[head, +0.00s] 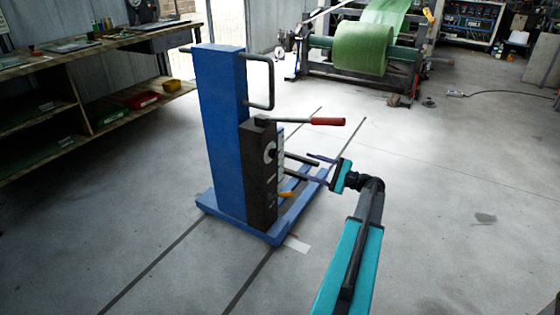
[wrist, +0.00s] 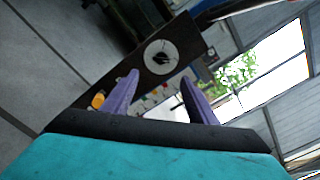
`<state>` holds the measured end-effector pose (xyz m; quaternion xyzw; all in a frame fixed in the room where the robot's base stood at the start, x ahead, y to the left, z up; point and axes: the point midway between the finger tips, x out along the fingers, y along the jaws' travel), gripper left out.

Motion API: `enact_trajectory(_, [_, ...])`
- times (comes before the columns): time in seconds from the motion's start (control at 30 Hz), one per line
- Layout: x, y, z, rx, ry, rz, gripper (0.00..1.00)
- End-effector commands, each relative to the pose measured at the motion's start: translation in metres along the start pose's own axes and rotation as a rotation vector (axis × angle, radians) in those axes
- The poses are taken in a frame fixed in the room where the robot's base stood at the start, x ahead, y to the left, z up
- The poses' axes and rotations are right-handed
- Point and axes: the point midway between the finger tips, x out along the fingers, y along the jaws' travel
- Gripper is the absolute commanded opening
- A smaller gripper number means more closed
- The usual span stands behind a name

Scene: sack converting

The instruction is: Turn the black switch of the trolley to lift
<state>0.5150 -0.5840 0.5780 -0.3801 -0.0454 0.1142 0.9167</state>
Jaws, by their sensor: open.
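The blue trolley (head: 220,130) stands upright on the floor in the head view, with a dark control box (head: 260,185) on its right side. A pale round dial (head: 269,152) is on the box face. In the wrist view the black switch (wrist: 161,57) sits at the centre of this dial, ahead of my fingertips; its setting is too small to read. My gripper (head: 309,168) is to the right of the box, fingers pointing at it. In the wrist view my gripper (wrist: 159,77) is open and empty, its two purple fingers apart and not around the switch.
A red-handled lever (head: 327,121) juts from the box above my gripper. An orange knob (head: 286,194) is low on the box, also in the wrist view (wrist: 98,100). A workbench (head: 85,50) stands at left, a green roll machine (head: 362,50) behind.

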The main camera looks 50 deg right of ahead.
Motion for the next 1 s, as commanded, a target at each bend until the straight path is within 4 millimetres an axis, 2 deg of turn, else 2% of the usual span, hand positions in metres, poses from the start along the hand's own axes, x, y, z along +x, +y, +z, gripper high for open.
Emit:
enact_trajectory(0.37, [-0.003,-0.003,0.0,0.0,0.0,-0.007,0.53])
enact_trajectory(0.57, [0.004,-0.003,-0.001,0.0,0.0,-0.006,0.53])
enact_trajectory(0.77, [0.022,-0.002,-0.001,0.0,-0.001,-0.005,0.53])
enact_trajectory(1.0, [0.056,-0.002,-0.001,0.001,-0.001,-0.005,0.53])
